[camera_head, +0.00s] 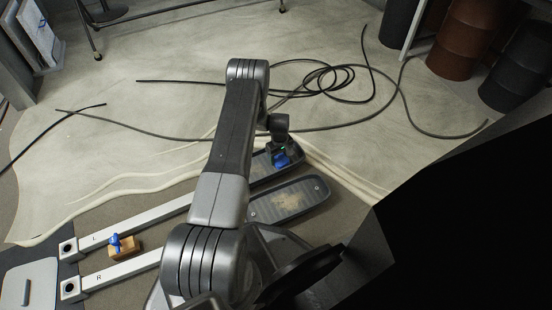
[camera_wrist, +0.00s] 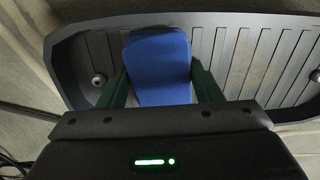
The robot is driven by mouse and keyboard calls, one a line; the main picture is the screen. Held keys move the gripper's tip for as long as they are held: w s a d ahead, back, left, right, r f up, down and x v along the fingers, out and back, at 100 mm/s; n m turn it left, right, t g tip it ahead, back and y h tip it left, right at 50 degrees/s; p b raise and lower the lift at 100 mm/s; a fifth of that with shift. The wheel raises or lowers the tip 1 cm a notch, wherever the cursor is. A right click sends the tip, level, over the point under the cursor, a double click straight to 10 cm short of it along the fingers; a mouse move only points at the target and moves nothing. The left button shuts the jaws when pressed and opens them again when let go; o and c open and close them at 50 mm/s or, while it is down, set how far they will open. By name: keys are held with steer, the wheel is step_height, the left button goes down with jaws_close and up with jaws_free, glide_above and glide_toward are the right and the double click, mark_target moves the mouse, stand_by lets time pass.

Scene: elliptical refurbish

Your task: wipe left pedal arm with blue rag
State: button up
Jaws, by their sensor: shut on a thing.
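My gripper (camera_wrist: 160,88) is shut on the blue rag (camera_wrist: 160,58), which shows between its green fingers as a smooth rounded block. In the head view the rag (camera_head: 281,158) is at the far dark ribbed pedal (camera_head: 259,173). I cannot tell whether the rag touches the tread. The left pedal arm (camera_head: 130,224) is a white bar marked L, partly hidden by my arm. The right pedal arm (camera_head: 125,272), marked R, lies nearer.
A second pedal (camera_head: 295,200) with a brownish patch lies nearer. A tan block (camera_head: 125,247) with a blue item (camera_head: 115,241) sits between the bars. Black cables (camera_head: 330,80) coil on the floor beyond. Barrels (camera_head: 460,45) stand at the back right.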

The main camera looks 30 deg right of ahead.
mark_target(267, 162)
steer(key=shift+d+f, duration=0.1)
steer(key=shift+d, duration=1)
steer(key=shift+a, duration=4.2)
steer(key=shift+w+a, duration=0.15)
steer(key=shift+a, duration=2.75)
steer(key=shift+w+a, duration=0.1)
steer(key=shift+a, duration=1.6)
steer(key=shift+w+d, duration=0.1)
steer(key=shift+w, duration=1.1)
steer(key=shift+s+d, duration=0.1)
steer(key=shift+d, duration=3.75)
steer(key=shift+s+d, duration=0.15)
steer(key=shift+d, duration=4.8)
steer(key=shift+a, duration=3.7)
steer(key=shift+w+a, duration=0.2)
steer(key=shift+a, duration=3.35)
